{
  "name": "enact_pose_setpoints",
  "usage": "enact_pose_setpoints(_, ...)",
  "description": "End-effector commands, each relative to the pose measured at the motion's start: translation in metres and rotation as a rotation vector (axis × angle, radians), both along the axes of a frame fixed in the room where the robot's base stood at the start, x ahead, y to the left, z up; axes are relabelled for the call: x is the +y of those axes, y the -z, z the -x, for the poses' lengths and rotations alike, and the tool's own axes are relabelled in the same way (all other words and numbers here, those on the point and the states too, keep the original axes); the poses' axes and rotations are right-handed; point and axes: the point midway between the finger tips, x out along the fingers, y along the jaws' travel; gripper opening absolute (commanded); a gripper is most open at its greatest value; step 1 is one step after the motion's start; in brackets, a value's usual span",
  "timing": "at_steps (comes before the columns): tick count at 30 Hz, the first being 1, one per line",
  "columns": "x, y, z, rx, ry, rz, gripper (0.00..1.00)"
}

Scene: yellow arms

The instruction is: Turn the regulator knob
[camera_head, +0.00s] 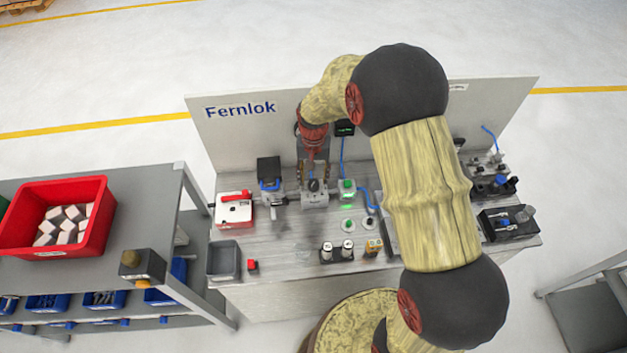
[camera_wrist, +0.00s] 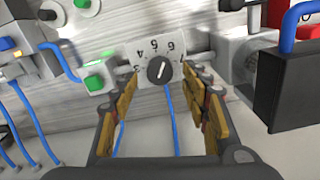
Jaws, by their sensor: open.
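The regulator knob (camera_wrist: 160,70) is a round black knob with a white pointer line. It sits on a light dial plate (camera_wrist: 146,50) with printed numbers, seen in the wrist view. My gripper (camera_wrist: 168,90) is open, its two fingers on either side of the knob, with no visible contact. In the head view, the knob (camera_head: 314,185) is small, on a grey unit (camera_head: 315,200) at the middle of the bench. My gripper (camera_head: 313,168) is just above and behind it there. The exact gap between fingertips and knob cannot be told.
A green-button box (camera_head: 347,190) stands right of the regulator. A black padlock-like block (camera_head: 269,170) and a red-and-white box (camera_head: 234,210) stand to its left. Blue tubes run nearby. The back panel (camera_head: 240,130) rises close behind. A grey tray (camera_head: 224,261) sits front left.

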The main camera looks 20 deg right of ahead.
Motion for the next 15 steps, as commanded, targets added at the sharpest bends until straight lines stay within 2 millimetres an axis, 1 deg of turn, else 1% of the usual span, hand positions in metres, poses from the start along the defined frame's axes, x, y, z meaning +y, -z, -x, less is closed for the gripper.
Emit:
enact_pose_setpoints(1,0.0,-0.012,-0.002,-0.005,0.0,0.0,0.46)
enact_pose_setpoints(6,0.0,-0.047,-0.002,-0.005,0.0,0.0,0.46)
enact_pose_setpoints(12,0.0,-0.078,-0.001,-0.003,0.0,0.0,0.46)
enact_pose_setpoints(15,0.0,-0.086,-0.001,-0.002,0.0,0.0,0.46)
